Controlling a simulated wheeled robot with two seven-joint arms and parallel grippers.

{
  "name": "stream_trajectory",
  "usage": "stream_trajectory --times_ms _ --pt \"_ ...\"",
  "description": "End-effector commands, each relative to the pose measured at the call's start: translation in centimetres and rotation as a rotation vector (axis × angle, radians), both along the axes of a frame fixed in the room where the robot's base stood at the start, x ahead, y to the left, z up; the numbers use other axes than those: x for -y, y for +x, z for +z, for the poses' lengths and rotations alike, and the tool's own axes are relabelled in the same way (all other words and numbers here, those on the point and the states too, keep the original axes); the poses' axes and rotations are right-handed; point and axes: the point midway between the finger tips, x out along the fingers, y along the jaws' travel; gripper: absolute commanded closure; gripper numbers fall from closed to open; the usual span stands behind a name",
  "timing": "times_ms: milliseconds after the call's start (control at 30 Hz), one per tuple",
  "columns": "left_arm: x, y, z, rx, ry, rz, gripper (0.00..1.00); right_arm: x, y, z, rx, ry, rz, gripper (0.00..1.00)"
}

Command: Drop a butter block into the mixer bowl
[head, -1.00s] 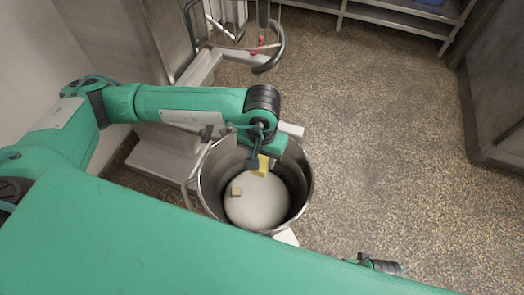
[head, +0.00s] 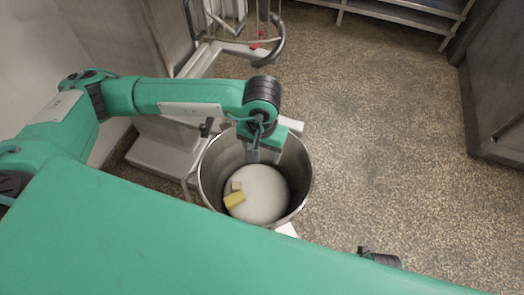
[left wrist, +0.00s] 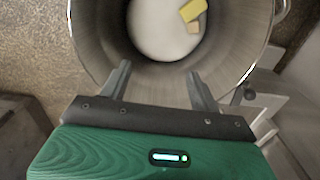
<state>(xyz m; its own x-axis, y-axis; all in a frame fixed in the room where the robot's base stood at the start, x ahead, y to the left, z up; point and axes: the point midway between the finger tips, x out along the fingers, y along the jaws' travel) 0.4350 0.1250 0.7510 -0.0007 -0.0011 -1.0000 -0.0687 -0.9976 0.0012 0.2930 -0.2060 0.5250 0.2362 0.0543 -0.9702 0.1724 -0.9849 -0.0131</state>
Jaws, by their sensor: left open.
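The steel mixer bowl (head: 303,190) stands on the floor below my left arm, with white contents (head: 264,195) at its bottom. A yellow butter block (head: 234,201) lies on the white contents. It also shows in the left wrist view (left wrist: 193,10). A smaller tan block (head: 236,186) lies beside it, touching or very close. My left gripper (head: 264,155) is over the bowl, open and empty; its two fingers stand apart in the left wrist view (left wrist: 160,85). A dark piece of my right arm may show at the bottom right, but its gripper does not show.
The mixer's steel body (head: 165,150) and its wire guard (head: 240,22) stand behind and left of the bowl. A metal shelf (head: 400,12) is at the back and a steel cabinet (head: 495,80) at the right. The speckled floor (head: 390,140) between is clear.

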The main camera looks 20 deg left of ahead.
Motion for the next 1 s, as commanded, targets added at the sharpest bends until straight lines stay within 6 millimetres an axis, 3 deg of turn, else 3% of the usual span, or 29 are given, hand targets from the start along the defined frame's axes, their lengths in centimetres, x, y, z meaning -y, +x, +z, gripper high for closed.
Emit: stream_trajectory --times_ms 300,500,700,1000 --pt "0.0 0.1 7.2 0.006 -0.001 -0.001 0.37 0.0 0.0 0.1 -0.001 0.000 0.000 1.00" --pt "0.0 0.1 10.8 0.004 0.001 -0.001 0.37 0.0 0.0 0.2 0.001 0.001 0.000 1.00" --pt "0.0 0.0 12.4 0.001 0.001 0.000 0.37 -0.1 -0.1 0.4 0.003 0.001 0.000 1.00" --pt "0.0 0.0 12.5 0.001 0.001 0.000 0.37 -0.1 -0.2 0.3 0.002 0.002 -0.001 1.00"
